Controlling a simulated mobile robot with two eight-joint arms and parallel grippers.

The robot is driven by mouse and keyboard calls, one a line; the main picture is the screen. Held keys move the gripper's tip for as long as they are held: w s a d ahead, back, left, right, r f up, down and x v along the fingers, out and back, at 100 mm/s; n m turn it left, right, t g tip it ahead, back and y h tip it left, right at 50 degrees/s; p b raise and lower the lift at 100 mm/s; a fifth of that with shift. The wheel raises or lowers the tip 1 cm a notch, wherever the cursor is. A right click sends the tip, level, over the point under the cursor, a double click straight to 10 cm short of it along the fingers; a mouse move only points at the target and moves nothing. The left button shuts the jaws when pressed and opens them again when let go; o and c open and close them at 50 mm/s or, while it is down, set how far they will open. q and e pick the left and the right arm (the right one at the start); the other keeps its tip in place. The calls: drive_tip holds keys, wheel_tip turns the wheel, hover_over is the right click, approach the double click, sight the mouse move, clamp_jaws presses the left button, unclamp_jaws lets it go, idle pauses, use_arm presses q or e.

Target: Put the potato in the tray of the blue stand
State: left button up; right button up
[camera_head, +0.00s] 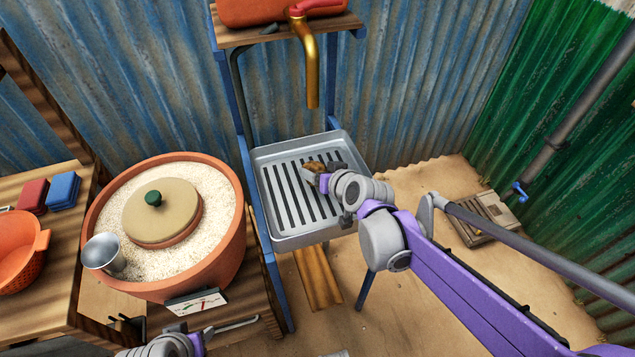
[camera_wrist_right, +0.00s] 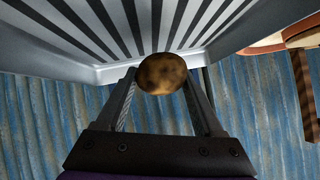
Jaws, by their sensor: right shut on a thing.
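The brown potato (camera_head: 314,167) is held between the fingers of my right gripper (camera_head: 318,178), over the grey slatted tray (camera_head: 282,243) of the blue stand (camera_head: 245,165). In the right wrist view the potato (camera_wrist_right: 162,74) sits between the two fingertips of my right gripper (camera_wrist_right: 162,82), with the tray (camera_wrist_right: 110,73) behind it. I cannot tell the exact gap between potato and slats. My left gripper (camera_head: 215,332) is only partly in view at the bottom left, in front of the clay pot; its jaw state is unclear.
Left of the stand is a large clay pot (camera_head: 232,255) of pale grain with a lidded dish (camera_head: 160,212) and a metal cup (camera_head: 103,254). A brass spout (camera_head: 312,75) hangs over the tray's back.

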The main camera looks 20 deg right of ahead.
drive_tip(key=shift+f+b, duration=0.45)
drive_tip(key=shift+f, duration=1.25)
drive_tip(key=shift+f, duration=0.15)
drive_tip(key=o, duration=1.4)
drive_tip(key=shift+o, duration=0.2)
drive_tip(key=shift+s+r, duration=0.15)
drive_tip(key=shift+r, duration=0.15)
drive_tip(key=p+v, duration=0.3)
drive_tip(key=v, duration=0.8)
drive_tip(key=shift+s+r, duration=0.2)
drive_tip(key=shift+s, duration=0.1)
